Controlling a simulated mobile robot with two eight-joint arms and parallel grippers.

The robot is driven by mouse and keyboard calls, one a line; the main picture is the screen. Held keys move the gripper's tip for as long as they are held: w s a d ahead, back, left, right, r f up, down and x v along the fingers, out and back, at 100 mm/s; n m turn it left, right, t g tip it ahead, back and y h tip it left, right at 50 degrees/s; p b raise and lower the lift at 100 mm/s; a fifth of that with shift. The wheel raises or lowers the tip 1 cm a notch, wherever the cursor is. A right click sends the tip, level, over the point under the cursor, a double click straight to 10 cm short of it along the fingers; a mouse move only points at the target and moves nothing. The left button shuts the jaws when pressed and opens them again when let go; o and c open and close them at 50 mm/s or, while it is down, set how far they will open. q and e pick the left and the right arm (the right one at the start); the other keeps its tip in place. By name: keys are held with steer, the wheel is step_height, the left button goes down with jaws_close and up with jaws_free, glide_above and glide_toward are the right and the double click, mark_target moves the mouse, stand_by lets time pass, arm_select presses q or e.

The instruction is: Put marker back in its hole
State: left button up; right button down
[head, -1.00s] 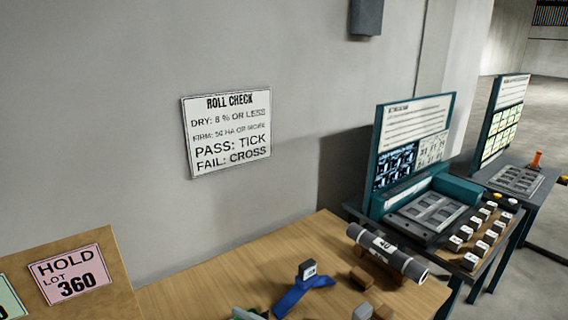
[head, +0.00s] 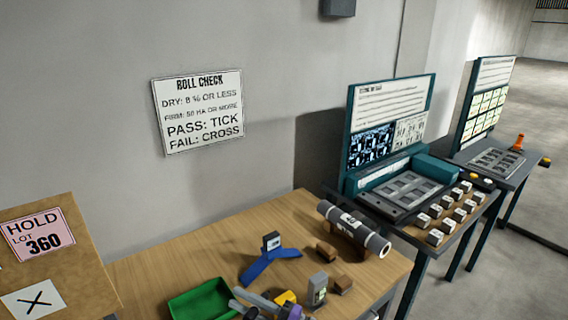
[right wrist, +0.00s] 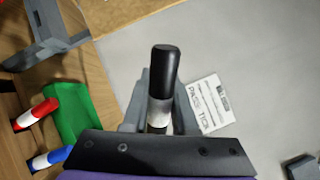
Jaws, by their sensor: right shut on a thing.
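My right gripper (right wrist: 159,105) is shut on a black-capped marker (right wrist: 164,66) with a pale band, its cap end pointing up in the right wrist view. In the head view my right gripper (head: 258,302) is at the bottom edge, by the green tray; the marker cannot be made out there. A red-capped marker (right wrist: 40,107) and a blue-capped marker (right wrist: 52,158) show at the left of the right wrist view. The marker's hole cannot be made out. My left gripper is not in the head view.
The green tray (head: 200,297) lies on the wooden table (head: 190,252). A blue stand (head: 262,268), a grey block (head: 317,288) and a grey roll (head: 354,228) are to its right. A board with a HOLD sign (head: 40,234) and a cross card (head: 34,299) is at left.

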steer(key=w+d+f+m+t, duration=0.1)
steer(key=w+d+f, duration=0.2)
steer(key=d, duration=0.5)
steer(key=w+d+f+t+h, duration=0.1)
steer(key=w+d+f, duration=0.2)
steer(key=d+f, duration=0.3)
steer(key=w+d+f+m+t+h, duration=0.1)
steer(key=d+f, duration=0.4)
steer(key=d, duration=0.7)
steer(key=shift+w+d+f+m+t, duration=0.25)
steer(key=shift+w+t, duration=0.25)
steer(key=shift+w, duration=0.45)
